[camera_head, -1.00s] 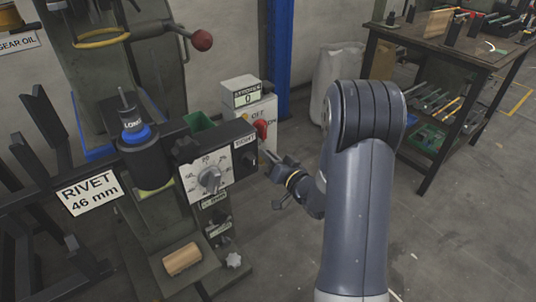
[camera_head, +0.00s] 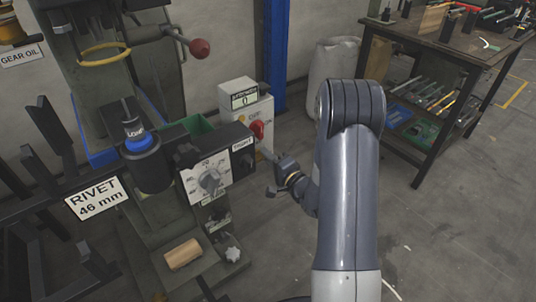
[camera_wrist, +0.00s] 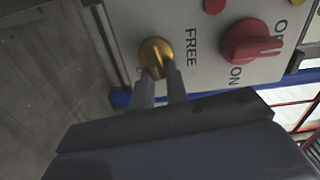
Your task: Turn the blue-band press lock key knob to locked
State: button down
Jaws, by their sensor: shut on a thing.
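The brass-yellow lock key knob (camera_wrist: 156,48) sits on the white control box's face in the wrist view, beside the word FREE. My gripper (camera_wrist: 160,80) is shut on the knob's near part, one finger on each side. The knob's ridge points down between the fingers. No locked mark is readable. In the head view my gripper (camera_head: 265,153) reaches the front of the white control box (camera_head: 238,101), and the knob cannot be made out there. The press with the blue band (camera_head: 138,141) stands to the left.
A red ON/OFF switch (camera_wrist: 248,40) is close right of the knob. A workbench (camera_head: 455,45) with tools stands at the back right. The floor between is mostly clear.

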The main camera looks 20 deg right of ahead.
jog(key=shift+f+m, duration=0.1)
jog(key=shift+m, duration=0.6)
jog(key=c, duration=1.4)
grip_release()
jog(key=shift+d, duration=0.1)
jog(key=p+v, duration=0.1)
jog(key=v, duration=0.9)
jog(key=shift+s+p, duration=0.35)
jog(key=shift+w+f, duration=0.1)
